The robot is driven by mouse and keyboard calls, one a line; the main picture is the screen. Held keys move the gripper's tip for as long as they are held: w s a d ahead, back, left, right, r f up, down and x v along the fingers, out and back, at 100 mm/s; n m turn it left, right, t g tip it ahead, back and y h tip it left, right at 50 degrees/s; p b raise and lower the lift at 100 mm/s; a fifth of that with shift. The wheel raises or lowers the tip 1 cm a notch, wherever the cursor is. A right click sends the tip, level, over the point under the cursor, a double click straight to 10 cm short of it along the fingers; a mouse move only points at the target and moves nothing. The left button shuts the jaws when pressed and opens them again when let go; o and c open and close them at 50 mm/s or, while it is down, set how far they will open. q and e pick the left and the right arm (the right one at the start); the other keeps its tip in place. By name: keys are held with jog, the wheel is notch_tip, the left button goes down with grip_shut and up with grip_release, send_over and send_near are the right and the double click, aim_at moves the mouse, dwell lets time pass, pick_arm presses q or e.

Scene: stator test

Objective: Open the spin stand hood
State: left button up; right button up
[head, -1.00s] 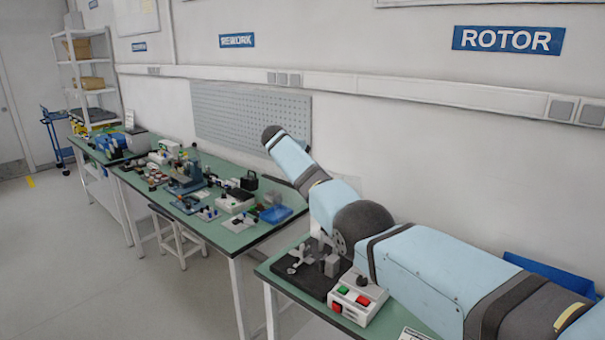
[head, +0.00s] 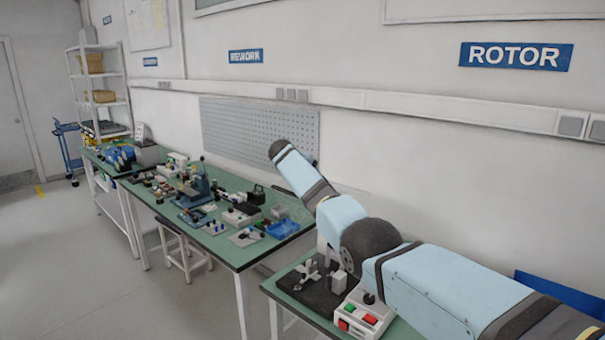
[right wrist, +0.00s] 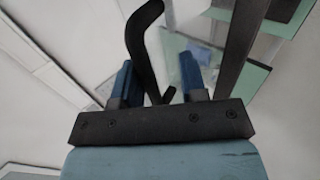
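My right arm comes in from the right in the head view and crosses above the near table; its gripper is not visible there. In the right wrist view my right gripper (right wrist: 158,84) has two blue fingers standing apart. A black bent bar (right wrist: 140,45), like a handle, passes up between them; I see no finger closed on it. On the near table, a black base with grey metal fixtures (head: 318,284) stands beside a control box (head: 362,314) with red and green buttons. No hood can be made out for certain; my arm hides part of this area. My left gripper is not in view.
A dark straight bar (right wrist: 240,45) runs close to the right finger in the wrist view. A blue bin (head: 560,291) lies behind my arm. A second green table (head: 240,256) with several tools stands to the left, with a stool (head: 180,245) beside it. The floor at left is clear.

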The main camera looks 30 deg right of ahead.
jog(key=b+v, duration=0.2)
jog(key=v, duration=1.1)
jog(key=shift+s+r+b, duration=0.15)
jog(key=shift+b, duration=0.15)
jog(key=shift+a, duration=0.1)
jog(key=shift+c, duration=0.5)
